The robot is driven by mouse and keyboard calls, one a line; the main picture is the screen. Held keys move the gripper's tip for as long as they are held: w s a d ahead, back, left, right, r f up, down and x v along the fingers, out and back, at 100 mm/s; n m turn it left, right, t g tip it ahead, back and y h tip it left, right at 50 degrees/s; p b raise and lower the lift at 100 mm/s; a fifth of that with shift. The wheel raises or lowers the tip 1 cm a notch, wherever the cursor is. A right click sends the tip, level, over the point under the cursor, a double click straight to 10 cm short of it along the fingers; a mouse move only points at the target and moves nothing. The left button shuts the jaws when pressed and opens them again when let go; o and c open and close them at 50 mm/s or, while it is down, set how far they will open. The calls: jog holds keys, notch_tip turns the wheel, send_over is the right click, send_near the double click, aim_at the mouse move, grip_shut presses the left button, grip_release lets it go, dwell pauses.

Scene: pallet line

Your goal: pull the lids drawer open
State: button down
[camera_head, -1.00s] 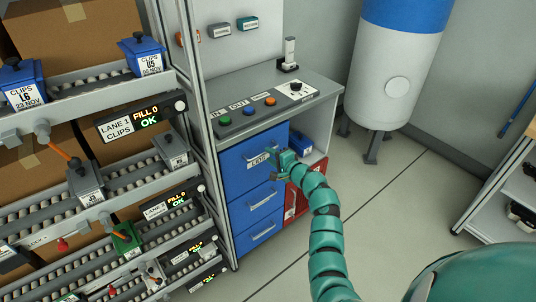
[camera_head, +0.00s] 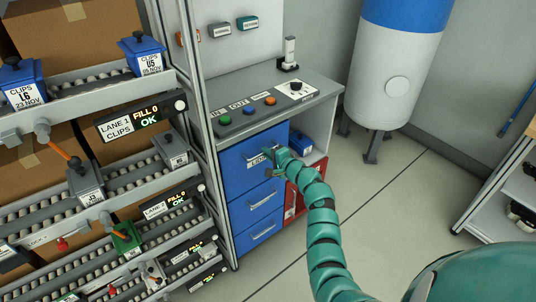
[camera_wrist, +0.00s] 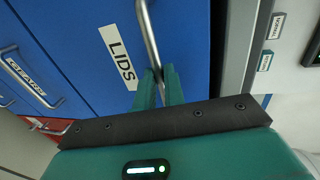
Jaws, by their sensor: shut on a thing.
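The lids drawer (camera_head: 236,172) is the top blue drawer of the cabinet under the worktop, and its front looks flush with the drawers below. Its white LIDS label (camera_wrist: 117,55) and its metal bar handle (camera_wrist: 148,32) show large in the wrist view. My gripper (camera_head: 268,155) is at the drawer front in the head view, partly covering the label. In the wrist view my gripper's two fingers (camera_wrist: 159,85) are shut on the handle, near its lower end in the picture.
Two more blue drawers (camera_head: 258,218) sit below. A red panel (camera_head: 300,190) and an open shelf with a blue bin (camera_head: 299,143) are at the right. Control buttons (camera_head: 247,106) line the worktop (camera_head: 318,90) above. Roller lanes (camera_head: 80,82) stand left; floor (camera_head: 385,205) is clear to the right.

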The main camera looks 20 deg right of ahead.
jog(key=shift+s, duration=0.1)
jog(key=f+b+v, duration=0.1)
jog(key=f+v, duration=0.1)
jog(key=v, duration=0.9)
jog(key=s+f+v, duration=0.1)
jog(key=f+v, duration=0.1)
jog(key=v, duration=1)
jog(key=shift+f+b, duration=0.4)
jog(key=shift+f, duration=0.05)
jog(key=shift+d, duration=0.1)
jog(key=c, duration=1.5)
grip_release()
jog(key=shift+w, duration=0.1)
jog(key=v, duration=1.7)
jog(key=shift+s+b, duration=0.25)
jog(key=shift+b, duration=0.2)
